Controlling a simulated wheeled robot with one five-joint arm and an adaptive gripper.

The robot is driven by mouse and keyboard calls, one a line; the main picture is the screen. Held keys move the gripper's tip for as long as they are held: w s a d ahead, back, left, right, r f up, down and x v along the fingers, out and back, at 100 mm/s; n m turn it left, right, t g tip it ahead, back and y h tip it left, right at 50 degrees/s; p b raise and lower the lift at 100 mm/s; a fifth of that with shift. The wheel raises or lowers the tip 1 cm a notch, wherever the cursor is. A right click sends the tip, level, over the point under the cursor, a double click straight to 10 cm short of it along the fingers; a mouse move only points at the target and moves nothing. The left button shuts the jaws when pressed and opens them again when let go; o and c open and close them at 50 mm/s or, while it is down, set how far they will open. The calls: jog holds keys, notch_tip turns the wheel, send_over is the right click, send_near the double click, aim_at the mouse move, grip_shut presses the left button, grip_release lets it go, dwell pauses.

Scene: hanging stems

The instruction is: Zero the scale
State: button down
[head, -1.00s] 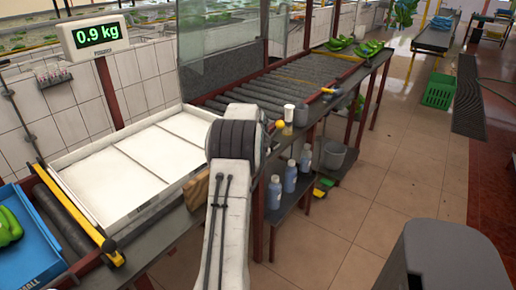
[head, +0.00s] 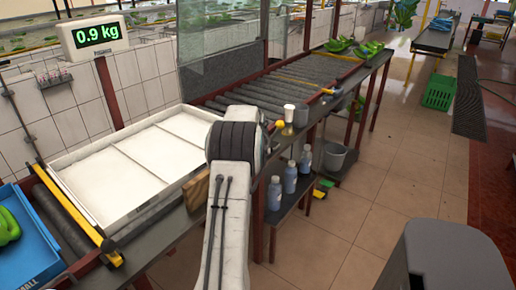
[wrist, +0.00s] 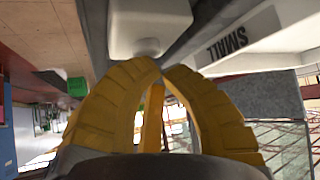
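The scale display (head: 95,35) stands on a dark red post at the upper left of the head view and reads 0.9 kg in green. The white scale platform (head: 140,165) lies below it, with nothing on it. I cannot make out a zero button.
A blue crate (head: 32,252) with green produce is at lower left. A roller conveyor (head: 270,88) runs behind the platform, with green bananas (head: 369,48) at its far end. Bottles (head: 274,193) stand on a lower shelf. The tiled floor at right is mostly clear.

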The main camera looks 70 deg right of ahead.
jog(key=shift+f, duration=0.2)
dwell(0.3)
jog(key=shift+r, duration=0.15)
jog(key=shift+r+p, duration=0.5)
jog(key=shift+r, duration=0.25)
jog(key=shift+r, duration=0.1)
jog(key=shift+r+p, duration=1.8)
jog(key=shift+r, duration=0.7)
